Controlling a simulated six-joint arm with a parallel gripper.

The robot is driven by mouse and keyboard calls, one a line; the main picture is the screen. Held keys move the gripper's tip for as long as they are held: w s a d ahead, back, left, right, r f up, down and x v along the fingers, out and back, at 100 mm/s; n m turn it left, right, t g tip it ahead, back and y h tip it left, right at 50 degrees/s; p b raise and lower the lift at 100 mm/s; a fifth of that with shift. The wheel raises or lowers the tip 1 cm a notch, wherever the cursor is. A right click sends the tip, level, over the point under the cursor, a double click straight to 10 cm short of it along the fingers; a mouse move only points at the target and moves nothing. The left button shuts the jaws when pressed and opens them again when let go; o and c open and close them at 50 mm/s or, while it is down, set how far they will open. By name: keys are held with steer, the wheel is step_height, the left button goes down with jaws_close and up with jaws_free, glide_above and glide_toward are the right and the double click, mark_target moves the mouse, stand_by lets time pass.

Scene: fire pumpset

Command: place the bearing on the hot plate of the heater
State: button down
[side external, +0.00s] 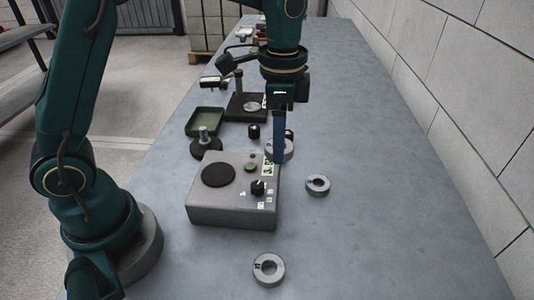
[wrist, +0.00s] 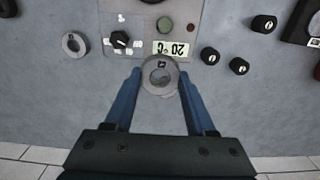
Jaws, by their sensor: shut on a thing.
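The heater (side external: 233,208) is a grey box with a round black hot plate (side external: 218,175) on its left half; the plate is bare. Its control side, with a black knob (wrist: 120,39) and a display (wrist: 171,48) reading 20 °C, faces my gripper. My gripper (wrist: 160,78) is shut on a grey ring, the bearing (wrist: 160,75), held between its blue fingertips beside the heater's display edge. In the side view the bearing (side external: 288,150) is partly covered by a finger. I cannot tell whether it touches the table.
Two more grey rings lie on the table, one right of the heater (side external: 317,185) and one in front (side external: 268,269). Behind the heater are a round black stand (side external: 206,145), a green tray (side external: 205,121) and small black cylinders (side external: 254,131). The table's right side is clear.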

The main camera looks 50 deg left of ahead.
steer(key=shift+a+r, duration=0.15)
steer(key=shift+a, duration=0.05)
steer(key=shift+s+a+m, duration=0.1)
steer(key=shift+s+m, duration=0.3)
steer(key=shift+m, duration=0.2)
steer(key=s+a+r+n, duration=0.1)
steer(key=s+a+r, duration=0.2)
steer(key=s+a, duration=0.45)
steer(key=s+a+r, duration=0.4)
steer(key=s+a, duration=0.3)
steer(key=a, duration=0.1)
glide_above(218, 173)
step_height(218, 173, down, 7)
steer(key=shift+s, duration=0.1)
steer(key=shift+f, duration=2.05)
steer(key=shift+f, duration=0.1)
steer(key=shift+c, duration=1.2)
jaws_free()
